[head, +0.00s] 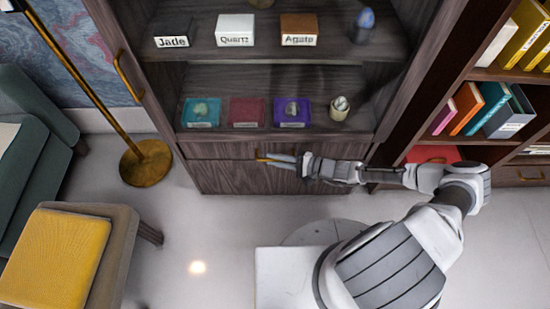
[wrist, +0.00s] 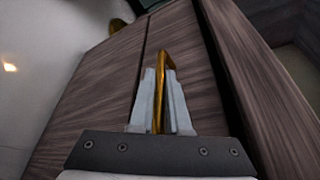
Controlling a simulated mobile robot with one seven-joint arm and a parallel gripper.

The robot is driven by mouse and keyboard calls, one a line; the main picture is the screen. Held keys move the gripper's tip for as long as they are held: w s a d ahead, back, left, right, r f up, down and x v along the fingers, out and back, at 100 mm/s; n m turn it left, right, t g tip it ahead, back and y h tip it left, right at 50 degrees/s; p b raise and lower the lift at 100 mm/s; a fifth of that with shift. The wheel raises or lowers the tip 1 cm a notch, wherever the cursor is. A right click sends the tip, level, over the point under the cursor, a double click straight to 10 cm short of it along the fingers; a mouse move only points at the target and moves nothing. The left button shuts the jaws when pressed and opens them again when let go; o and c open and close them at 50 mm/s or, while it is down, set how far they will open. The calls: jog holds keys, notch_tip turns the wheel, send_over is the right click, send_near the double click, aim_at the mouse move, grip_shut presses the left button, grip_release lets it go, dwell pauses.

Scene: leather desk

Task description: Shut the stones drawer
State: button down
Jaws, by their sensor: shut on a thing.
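The stones drawer (head: 215,150) is a dark wood front below the lowest shelf of the stone cabinet. Its brass handle (head: 261,156) shows at the fingertips of my gripper (head: 272,158), which reaches in from the right. In the wrist view, my gripper (wrist: 160,74) is shut on the handle (wrist: 165,55), with one finger on each side of the bar. The drawer front (wrist: 185,65) runs between two dark seams there. My arm hides the drawer's right part.
Jade, Quartz and Agate labelled boxes (head: 235,30) stand on the upper shelf. Coloured stone boxes (head: 247,112) stand on the lower shelf. A brass floor lamp (head: 146,162) and yellow-cushioned seat (head: 55,255) are left; a bookcase (head: 480,150) is right. Floor below the cabinet's left part is clear.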

jog(key=shift+w+d, duration=0.1)
jog(key=shift+w, duration=0.45)
jog(key=c, duration=0.9)
grip_release()
jog(key=shift+s, duration=0.1)
jog(key=p+v, duration=0.3)
jog(key=v, duration=1.4)
jog(key=shift+d+r+p, duration=0.1)
jog(key=shift+d+p, duration=0.05)
jog(key=shift+p, duration=0.25)
